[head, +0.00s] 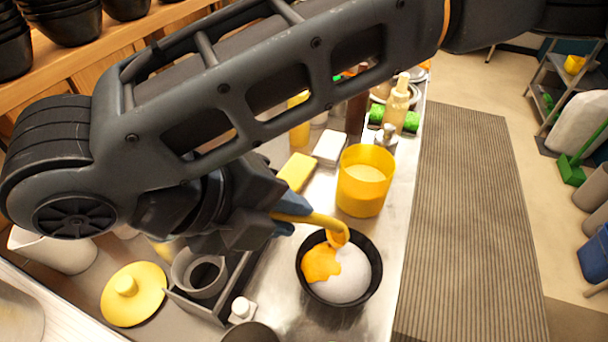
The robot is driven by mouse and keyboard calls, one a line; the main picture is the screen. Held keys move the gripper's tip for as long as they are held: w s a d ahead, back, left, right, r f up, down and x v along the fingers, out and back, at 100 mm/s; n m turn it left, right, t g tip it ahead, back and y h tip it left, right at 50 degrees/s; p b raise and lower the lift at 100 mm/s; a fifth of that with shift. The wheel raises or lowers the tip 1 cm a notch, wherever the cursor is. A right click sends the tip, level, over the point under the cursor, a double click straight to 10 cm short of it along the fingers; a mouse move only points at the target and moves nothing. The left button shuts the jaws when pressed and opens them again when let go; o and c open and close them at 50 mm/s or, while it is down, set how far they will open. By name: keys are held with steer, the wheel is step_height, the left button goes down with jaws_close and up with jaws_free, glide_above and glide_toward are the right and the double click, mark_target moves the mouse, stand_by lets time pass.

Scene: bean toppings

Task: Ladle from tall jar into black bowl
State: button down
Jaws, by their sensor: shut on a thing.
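My gripper (284,216) is shut on the yellow handle of a ladle (318,220). The ladle's orange-coated scoop end is low over the back of the black bowl (304,285); I cannot tell if it touches the contents. The bowl stands on the metal counter and holds a white mound (348,278) on the right and an orange topping (320,262) on the left. A tall yellow jar (362,192), open at the top with pale contents inside, stands just behind the bowl. My arm hides much of the counter's left and back.
A yellow lid (133,293) and a grey holder with a cup (200,275) are at left. A yellow block (297,171) and a white block (330,148) lie behind. Bottles (396,103) and green items stand at the back. The counter's right edge borders a striped floor mat (468,230).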

steer(key=s+a+f+t+h+p, duration=0.1)
steer(key=s+a+f+t+h, duration=0.1)
steer(key=a+f+h, duration=0.2)
steer(key=shift+s+a+f+t+p, duration=0.15)
steer(key=shift+s+f+t+p, duration=0.1)
steer(key=shift+f+t+p, duration=0.1)
stand_by(0.6)
